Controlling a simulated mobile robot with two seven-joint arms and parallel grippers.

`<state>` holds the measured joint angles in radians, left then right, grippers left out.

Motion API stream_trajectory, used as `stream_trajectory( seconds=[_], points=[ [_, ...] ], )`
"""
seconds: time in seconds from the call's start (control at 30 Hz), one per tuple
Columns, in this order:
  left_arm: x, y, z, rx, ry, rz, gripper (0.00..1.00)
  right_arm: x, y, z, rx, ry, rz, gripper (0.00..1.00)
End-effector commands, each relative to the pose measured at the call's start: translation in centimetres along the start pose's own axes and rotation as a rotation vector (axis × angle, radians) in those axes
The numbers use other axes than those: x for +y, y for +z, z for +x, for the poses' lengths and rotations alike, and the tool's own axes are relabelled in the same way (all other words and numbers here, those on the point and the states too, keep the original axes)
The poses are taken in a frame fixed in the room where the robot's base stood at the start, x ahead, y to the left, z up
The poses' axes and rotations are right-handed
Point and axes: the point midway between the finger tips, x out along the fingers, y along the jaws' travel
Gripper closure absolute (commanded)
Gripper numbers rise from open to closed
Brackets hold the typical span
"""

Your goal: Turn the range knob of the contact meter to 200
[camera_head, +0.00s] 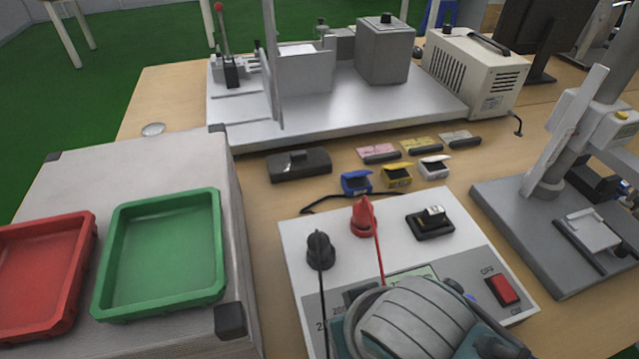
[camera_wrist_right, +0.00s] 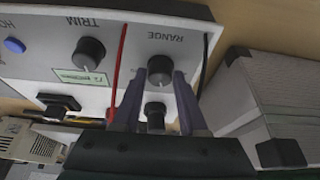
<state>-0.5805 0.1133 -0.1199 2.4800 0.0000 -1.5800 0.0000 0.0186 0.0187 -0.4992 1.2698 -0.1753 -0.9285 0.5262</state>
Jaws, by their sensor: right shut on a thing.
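The contact meter (camera_head: 300,240) is a white and grey box at the bottom centre of the head view. It also shows upside down in the right wrist view (camera_wrist_right: 45,72). Its black range knob (camera_wrist_right: 159,68) sits under the word RANGE, with a pale mark on the side nearer the plugs. My right gripper (camera_wrist_right: 160,76) is shut on this knob, one finger on each side. In the head view my right arm (camera_head: 415,325) covers the knob and part of the display (camera_head: 412,275). A printed 200 shows beside the arm. My left gripper is not in view.
A black plug (camera_head: 319,250) and a red plug (camera_head: 362,218) stand on the meter; their cables run across its panel. The trim knob (camera_wrist_right: 89,52) and red power switch (camera_head: 504,290) are nearby. A grey box with a green tray (camera_head: 215,215) stands left, a grey stand (camera_head: 500,210) right.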

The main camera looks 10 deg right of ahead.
Motion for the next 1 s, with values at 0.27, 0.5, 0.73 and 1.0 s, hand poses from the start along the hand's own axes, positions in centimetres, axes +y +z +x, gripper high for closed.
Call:
stream_trajectory(
  seconds=[0.27, 0.5, 0.73, 1.0],
  points=[
    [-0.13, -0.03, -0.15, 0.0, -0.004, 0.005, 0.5, -0.24, 0.02, 0.04, -0.001, 0.066, 0.168, 1.0],
    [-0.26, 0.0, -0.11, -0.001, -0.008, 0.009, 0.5, -0.21, 0.01, 0.07, -0.001, 0.099, 0.241, 1.0],
    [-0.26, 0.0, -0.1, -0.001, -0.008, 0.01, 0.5, -0.13, -0.01, 0.08, 0.0, 0.11, 0.265, 1.0],
    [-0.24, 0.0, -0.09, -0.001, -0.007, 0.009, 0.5, -0.11, -0.01, 0.09, 0.0, 0.11, 0.264, 1.0]
  ],
)
